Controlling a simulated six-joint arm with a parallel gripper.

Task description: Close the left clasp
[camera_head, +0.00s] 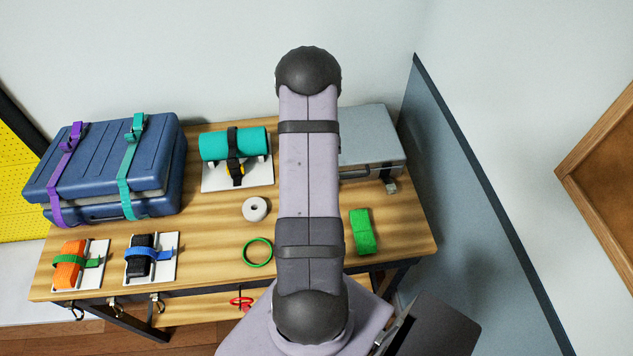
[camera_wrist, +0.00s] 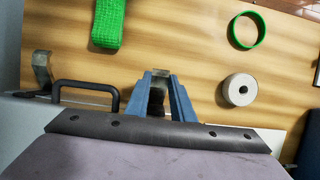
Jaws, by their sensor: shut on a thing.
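The grey case (camera_head: 372,150) stands at the back right of the table, partly hidden behind my arm. Its lid looks down. In the wrist view, my gripper (camera_wrist: 160,85) has its blue fingers on both sides of the left clasp (camera_wrist: 160,73), a grey metal piece at the case's front edge. The fingers are shut on it, and its tip shows between and beyond them. Whether the clasp is latched cannot be told. The head view hides the gripper and left clasp behind my arm. The right clasp (camera_wrist: 42,70) sticks out from the case front; it also shows in the head view (camera_head: 391,186).
The case's dark handle (camera_wrist: 88,88) is between the clasps, close to my gripper. A green strap roll (camera_head: 362,231), green ring (camera_head: 257,252) and white tape roll (camera_head: 255,208) lie in front. A blue strapped case (camera_head: 105,170) stands left. A wall panel bounds the right.

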